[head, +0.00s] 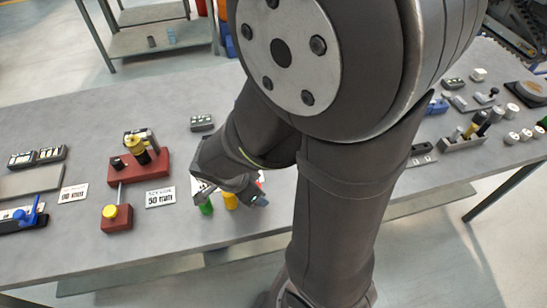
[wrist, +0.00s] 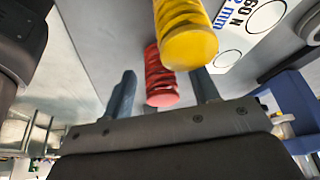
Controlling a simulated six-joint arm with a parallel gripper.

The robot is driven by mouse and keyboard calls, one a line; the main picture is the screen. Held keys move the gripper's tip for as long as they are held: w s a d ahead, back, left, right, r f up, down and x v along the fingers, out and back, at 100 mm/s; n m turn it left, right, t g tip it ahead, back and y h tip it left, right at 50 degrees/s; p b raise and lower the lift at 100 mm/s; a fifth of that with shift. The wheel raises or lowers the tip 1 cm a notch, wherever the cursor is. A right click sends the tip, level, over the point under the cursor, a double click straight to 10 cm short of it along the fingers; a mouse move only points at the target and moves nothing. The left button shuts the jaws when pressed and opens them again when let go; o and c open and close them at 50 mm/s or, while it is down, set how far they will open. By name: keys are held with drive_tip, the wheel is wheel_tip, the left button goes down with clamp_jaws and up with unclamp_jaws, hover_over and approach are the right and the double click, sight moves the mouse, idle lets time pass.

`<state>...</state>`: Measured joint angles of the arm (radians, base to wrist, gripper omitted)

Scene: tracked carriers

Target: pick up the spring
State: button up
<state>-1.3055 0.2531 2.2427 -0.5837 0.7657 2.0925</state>
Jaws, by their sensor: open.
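In the wrist view a red coil spring (wrist: 158,78) stands between the two fingers of my gripper (wrist: 164,75), with a gap on either side. A yellow coil spring (wrist: 186,35) is close beside it and partly overlaps the space in front of the right finger. In the head view my gripper (head: 236,190) is low over the front of the table. A yellow piece (head: 230,201) and a green piece (head: 206,208) show just below it.
A white label card (wrist: 250,30) with printed figures lies by the springs. Left of my gripper are a red block fixture (head: 140,167), a smaller red block (head: 116,219) and a "50 mm" card (head: 160,197). Grey holders (head: 462,142) and small parts stand at the right. The grey table (head: 60,115) has clear room at the back left.

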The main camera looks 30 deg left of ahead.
drive_tip(key=shift+w+f, duration=0.1)
drive_tip(key=shift+f, duration=0.15)
drive_tip(key=shift+c, duration=0.2)
drive_tip(key=c, duration=1)
drive_tip(key=shift+r, duration=0.1)
drive_tip(key=shift+c, duration=0.2)
